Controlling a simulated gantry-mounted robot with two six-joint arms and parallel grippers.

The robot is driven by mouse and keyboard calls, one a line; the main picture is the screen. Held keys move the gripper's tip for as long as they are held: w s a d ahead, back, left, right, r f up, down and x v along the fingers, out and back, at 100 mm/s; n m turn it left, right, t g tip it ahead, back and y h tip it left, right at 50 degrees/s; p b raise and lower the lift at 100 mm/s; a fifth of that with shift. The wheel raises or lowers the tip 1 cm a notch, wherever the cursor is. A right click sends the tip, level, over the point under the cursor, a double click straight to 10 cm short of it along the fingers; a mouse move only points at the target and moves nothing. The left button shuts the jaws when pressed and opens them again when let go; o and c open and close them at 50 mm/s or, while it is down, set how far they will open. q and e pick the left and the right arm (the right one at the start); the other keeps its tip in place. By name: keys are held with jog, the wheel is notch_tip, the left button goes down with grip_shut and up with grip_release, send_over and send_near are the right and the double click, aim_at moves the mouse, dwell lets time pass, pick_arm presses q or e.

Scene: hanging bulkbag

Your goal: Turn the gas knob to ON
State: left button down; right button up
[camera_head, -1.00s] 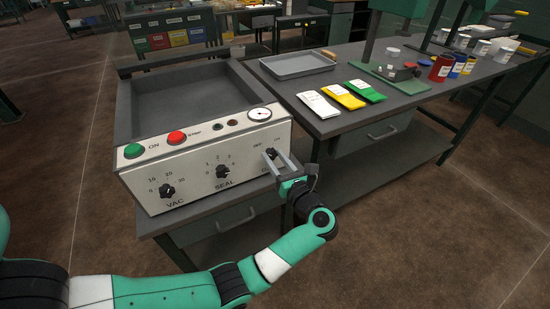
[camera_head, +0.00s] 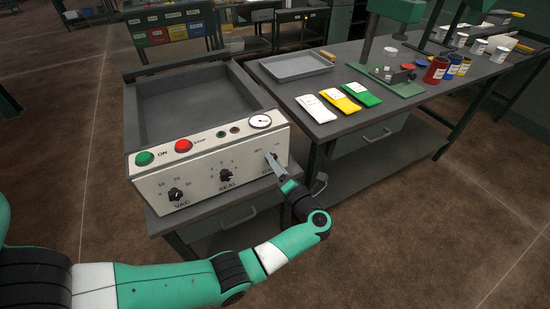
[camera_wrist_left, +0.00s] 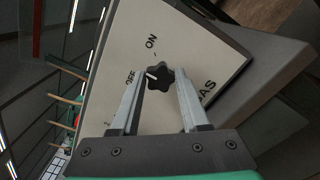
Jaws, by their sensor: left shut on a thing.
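The gas knob (camera_wrist_left: 159,77) is a black lobed knob on the pale front panel of the sealing machine (camera_head: 205,172). In the left wrist view its white mark points toward the OFF label (camera_wrist_left: 130,77). The ON label (camera_wrist_left: 151,42) stands above it, and GAS is printed beside it. My left gripper (camera_wrist_left: 160,74) is shut on the knob, one finger on each side. In the head view my left gripper (camera_head: 271,160) reaches the panel's right end and mostly hides the knob. My right gripper is in neither view.
A bench at right holds a tray (camera_head: 297,66) and colored packets (camera_head: 341,101).

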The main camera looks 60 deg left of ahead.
pick_arm(q)
jog(key=shift+m+p, duration=1.85)
jog(key=shift+m, duration=2.35)
jog(key=shift+c, duration=2)
grip_release()
jog(key=d, duration=1.1)
jog(key=shift+w+d, duration=0.25)
jog(key=shift+d, duration=0.05)
